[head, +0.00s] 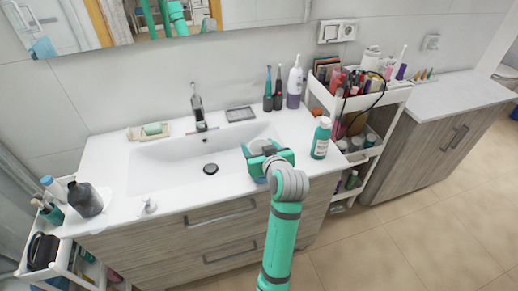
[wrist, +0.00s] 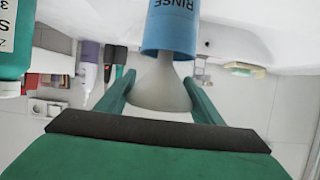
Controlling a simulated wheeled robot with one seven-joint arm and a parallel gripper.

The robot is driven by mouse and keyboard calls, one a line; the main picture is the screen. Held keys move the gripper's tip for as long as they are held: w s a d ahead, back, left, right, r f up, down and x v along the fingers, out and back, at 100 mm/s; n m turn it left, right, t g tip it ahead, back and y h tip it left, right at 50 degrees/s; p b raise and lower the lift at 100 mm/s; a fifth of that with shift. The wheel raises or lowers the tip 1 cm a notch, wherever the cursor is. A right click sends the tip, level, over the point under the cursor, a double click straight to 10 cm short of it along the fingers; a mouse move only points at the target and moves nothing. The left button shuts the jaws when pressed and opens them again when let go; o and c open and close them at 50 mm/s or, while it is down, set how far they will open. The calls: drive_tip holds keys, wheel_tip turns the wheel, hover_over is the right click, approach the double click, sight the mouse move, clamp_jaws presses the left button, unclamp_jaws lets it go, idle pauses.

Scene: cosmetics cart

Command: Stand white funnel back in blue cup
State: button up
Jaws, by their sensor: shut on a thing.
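The white funnel (wrist: 160,92) is between the fingers of my gripper (wrist: 158,84) in the wrist view, which shows the scene upside down. My gripper is shut on its wide part. The blue cup (wrist: 171,22), marked RINSE, is at the spout end of the funnel. The cup hides the spout's tip, and I cannot tell how deep it sits inside. In the head view my gripper (head: 268,158) is over the counter's front edge, right of the basin.
A green bottle (head: 321,138) stands close to the right of my gripper. Two toothbrushes (head: 273,90) and a purple-and-white bottle (head: 294,84) stand behind. The basin (head: 165,168) is left. A loaded white cart (head: 318,92) is at right.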

drive_tip(key=shift+f, duration=0.65)
drive_tip(key=shift+s+a+f, duration=0.1)
drive_tip(key=shift+s, duration=0.15)
drive_tip(key=shift+f, duration=0.4)
drive_tip(key=shift+w+f, duration=0.1)
drive_tip(key=shift+f, duration=0.15)
drive_tip(key=o, duration=1)
drive_tip(key=shift+r, duration=0.1)
